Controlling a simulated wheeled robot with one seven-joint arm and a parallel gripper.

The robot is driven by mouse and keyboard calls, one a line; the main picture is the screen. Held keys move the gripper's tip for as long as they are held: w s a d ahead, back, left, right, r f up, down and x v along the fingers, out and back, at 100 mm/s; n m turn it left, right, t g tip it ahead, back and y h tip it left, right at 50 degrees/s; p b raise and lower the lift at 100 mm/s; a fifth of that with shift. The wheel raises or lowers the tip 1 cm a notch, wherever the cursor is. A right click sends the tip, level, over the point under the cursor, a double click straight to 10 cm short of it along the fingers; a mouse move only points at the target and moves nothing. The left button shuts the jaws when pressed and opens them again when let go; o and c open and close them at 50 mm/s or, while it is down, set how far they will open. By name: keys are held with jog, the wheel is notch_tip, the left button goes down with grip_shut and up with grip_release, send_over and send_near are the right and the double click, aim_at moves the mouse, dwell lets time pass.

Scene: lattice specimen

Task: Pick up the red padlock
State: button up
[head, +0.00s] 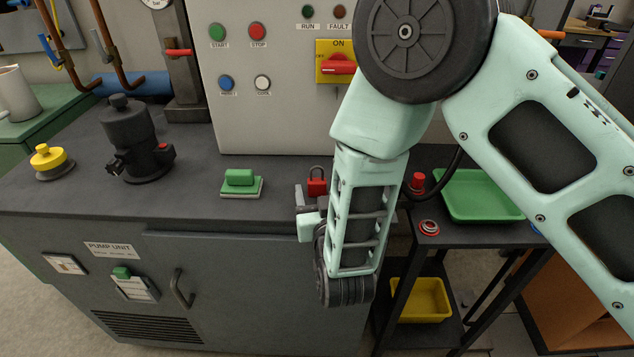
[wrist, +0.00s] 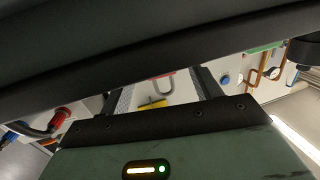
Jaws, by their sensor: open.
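The red padlock (head: 317,187) stands upright on the dark counter top, its grey shackle up, just left of my forearm in the head view. My gripper (head: 312,203) is low at the counter's front edge, in front of the padlock, and partly hidden by my arm. In the wrist view, which looks upside down, my gripper (wrist: 162,84) is open with its two fingers apart. The padlock's grey shackle and a strip of its red body (wrist: 166,75) show between the fingers, apart from both. A dark shape hides most of the body.
A green block on a pale base (head: 241,183) sits left of the padlock. A black pump (head: 135,145) and yellow knob (head: 50,160) stand farther left. The control panel (head: 265,100) rises behind.

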aim_at(318, 186)
jog(key=w, duration=0.3)
jog(key=shift+w+a+f+p, duration=0.1)
jog(key=shift+w+a+p, duration=0.1)
jog(key=shift+a+p, duration=0.1)
jog(key=c, duration=1.1)
